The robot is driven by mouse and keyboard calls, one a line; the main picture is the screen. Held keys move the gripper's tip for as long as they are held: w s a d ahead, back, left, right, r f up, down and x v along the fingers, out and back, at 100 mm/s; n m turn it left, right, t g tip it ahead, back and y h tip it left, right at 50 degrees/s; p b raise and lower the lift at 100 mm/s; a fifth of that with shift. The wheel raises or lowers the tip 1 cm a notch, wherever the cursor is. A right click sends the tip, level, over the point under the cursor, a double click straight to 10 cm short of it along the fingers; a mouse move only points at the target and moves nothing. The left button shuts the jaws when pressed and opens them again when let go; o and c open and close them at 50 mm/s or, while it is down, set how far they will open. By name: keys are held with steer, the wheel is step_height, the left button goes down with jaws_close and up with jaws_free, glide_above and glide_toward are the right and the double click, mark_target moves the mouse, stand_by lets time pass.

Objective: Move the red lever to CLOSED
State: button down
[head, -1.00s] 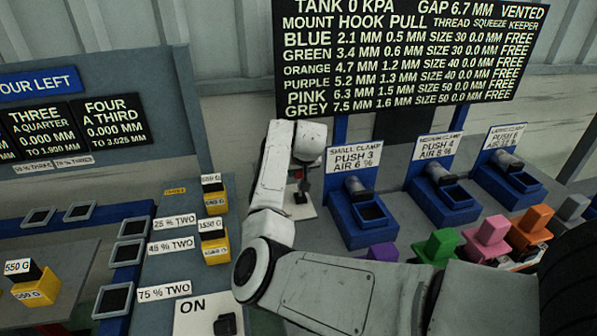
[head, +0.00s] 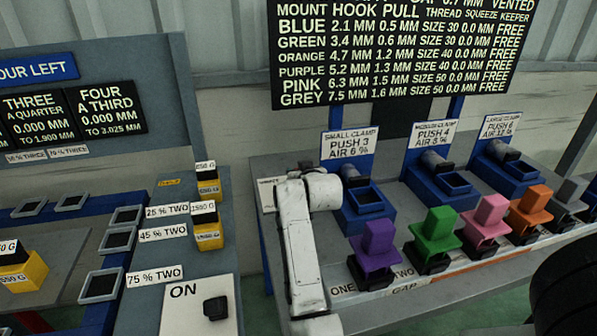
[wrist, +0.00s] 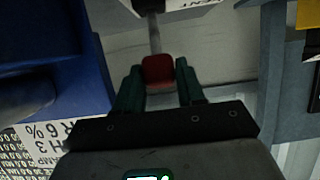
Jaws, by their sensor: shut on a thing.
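The red lever's handle (wrist: 158,70) shows in the wrist view as a dull red grip on a grey stem (wrist: 154,35). My gripper (wrist: 157,84) has its two dark green fingers on either side of the handle and is shut on it. A white plate (wrist: 180,4) with partly cut-off lettering lies by the stem's far end. In the head view my arm hides the lever and the gripper. Only the edge of a white plate (head: 267,195) shows left of my arm there. The word CLOSED cannot be read in either view.
Blue clamp stations (head: 362,208) stand right of my arm. Purple (head: 376,245), green (head: 436,232) and other coloured blocks line the bench front. A blue body (wrist: 70,60) is close left of my gripper in the wrist view. Yellow weights (head: 208,235) stand left.

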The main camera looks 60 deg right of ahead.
steer(key=shift+s+a+f, duration=0.2)
steer(key=shift+f, duration=0.05)
stand_by(0.4)
steer(key=c, duration=0.8)
jaws_free()
steer(key=shift+r, duration=0.1)
steer(key=shift+o, duration=0.2)
steer(key=v, duration=1.1)
steer(key=shift+b, duration=0.45)
steer(key=shift+w, duration=0.1)
